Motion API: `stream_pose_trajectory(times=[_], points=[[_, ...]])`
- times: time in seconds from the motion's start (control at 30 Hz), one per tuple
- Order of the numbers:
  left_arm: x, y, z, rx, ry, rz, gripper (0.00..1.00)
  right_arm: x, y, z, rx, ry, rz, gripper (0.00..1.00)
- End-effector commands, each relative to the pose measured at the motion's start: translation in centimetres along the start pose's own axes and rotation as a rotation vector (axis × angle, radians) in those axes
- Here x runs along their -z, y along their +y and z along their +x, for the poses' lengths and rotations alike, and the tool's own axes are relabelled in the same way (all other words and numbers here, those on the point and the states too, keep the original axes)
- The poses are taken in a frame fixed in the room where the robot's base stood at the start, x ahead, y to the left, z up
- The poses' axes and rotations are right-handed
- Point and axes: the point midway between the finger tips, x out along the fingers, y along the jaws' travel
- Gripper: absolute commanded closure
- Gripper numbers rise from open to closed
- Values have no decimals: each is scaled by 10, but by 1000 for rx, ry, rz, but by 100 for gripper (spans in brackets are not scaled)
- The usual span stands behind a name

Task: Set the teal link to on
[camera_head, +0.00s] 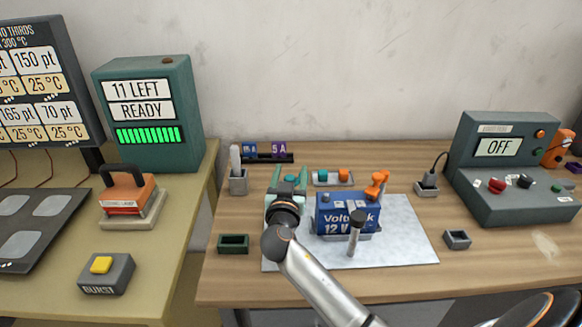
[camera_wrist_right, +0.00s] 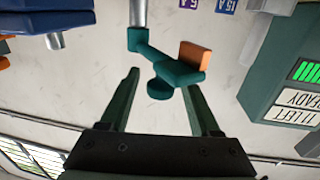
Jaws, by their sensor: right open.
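In the right wrist view the right gripper (camera_wrist_right: 165,98) is open. The teal link (camera_wrist_right: 178,72) shows there at the mouth of the fingers, with an orange block on one end and a grey post at its other end. It lies between the fingertips, and I see no grip on it. In the head view the gripper and arm mostly hide this link. My left gripper is not in view.
An orange link (camera_head: 378,186) stands at the battery's right. A black-topped post (camera_head: 355,235) stands in front. A grey tray (camera_head: 333,178) is behind, a green box (camera_head: 233,243) at left. The pale mat's right part is clear.

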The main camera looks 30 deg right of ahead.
Motion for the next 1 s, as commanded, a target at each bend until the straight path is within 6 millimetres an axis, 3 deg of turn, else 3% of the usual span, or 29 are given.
stream_pose_trajectory(times=[0.17, 0.47, 1.0], points=[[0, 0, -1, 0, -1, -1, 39, 0, 0, 14, 0, 1, -2, 37], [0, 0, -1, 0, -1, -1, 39, 0, 0, 16, 1, 1, 0, 37], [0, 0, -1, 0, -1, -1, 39, 0, 0, 15, 1, 0, -1, 96]])
